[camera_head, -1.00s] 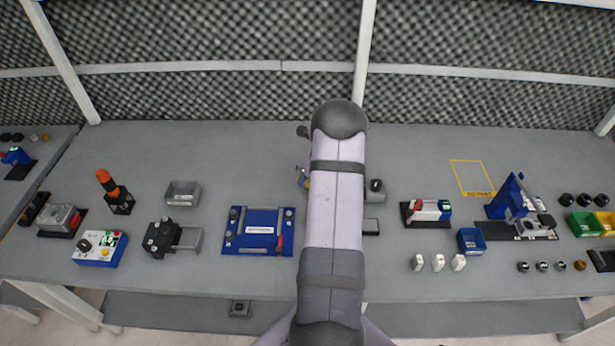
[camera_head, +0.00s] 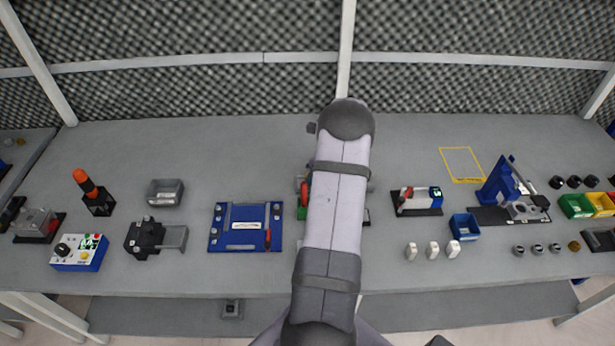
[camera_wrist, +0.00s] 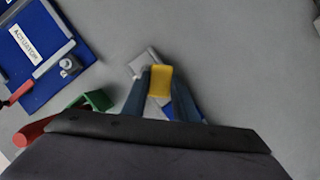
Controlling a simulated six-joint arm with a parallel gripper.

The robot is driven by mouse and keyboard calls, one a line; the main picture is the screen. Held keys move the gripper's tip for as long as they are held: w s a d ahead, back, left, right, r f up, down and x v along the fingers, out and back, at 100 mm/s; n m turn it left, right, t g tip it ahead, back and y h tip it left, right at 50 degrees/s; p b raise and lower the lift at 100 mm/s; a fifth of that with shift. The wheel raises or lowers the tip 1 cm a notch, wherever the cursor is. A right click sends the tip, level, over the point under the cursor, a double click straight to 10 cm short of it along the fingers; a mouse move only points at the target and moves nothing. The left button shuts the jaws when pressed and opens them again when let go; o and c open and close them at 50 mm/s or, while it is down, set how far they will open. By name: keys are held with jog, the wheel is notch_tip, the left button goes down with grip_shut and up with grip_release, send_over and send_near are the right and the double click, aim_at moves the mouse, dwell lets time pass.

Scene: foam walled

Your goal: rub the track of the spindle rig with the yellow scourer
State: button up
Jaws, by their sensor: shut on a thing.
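My gripper (camera_wrist: 161,98) is shut on the yellow scourer (camera_wrist: 158,81), which shows between the two fingertips in the wrist view. In the head view my arm hides the gripper and the scourer. A grey block (camera_wrist: 146,61) lies just beyond the scourer; I cannot tell whether they touch. A bit of blue shows between the fingers. I cannot tell for sure which thing is the spindle rig, and its track is not clear. A blue stand on a black base (camera_head: 508,190) is at the right of the bench, well away from my arm.
A blue plate labelled ACTUATOR (camera_wrist: 38,45), also in the head view (camera_head: 245,227), lies left of my gripper. A green part (camera_wrist: 94,100) and a red part (camera_wrist: 35,130) are close by at left. Bare bench lies right of the gripper in the wrist view.

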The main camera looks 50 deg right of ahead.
jog(key=shift+f+b, duration=0.2)
jog(key=shift+b, duration=0.1)
jog(key=shift+w+a+r+p, duration=0.2)
jog(key=shift+w+a+p, duration=0.35)
jog(key=shift+a, duration=0.05)
jog(key=shift+w+a+p, duration=0.9)
jog(key=shift+w+a, duration=0.95)
jog(key=shift+a, duration=0.05)
notch_tip(320, 180, up, 3)
jog(key=shift+d+f+p, duration=0.1)
jog(key=shift+f+p, duration=0.05)
jog(key=shift+p, duration=0.75)
notch_tip(320, 180, up, 5)
jog(key=p, duration=0.5)
jog(key=shift+r, duration=0.2)
jog(key=shift+s+d, duration=0.1)
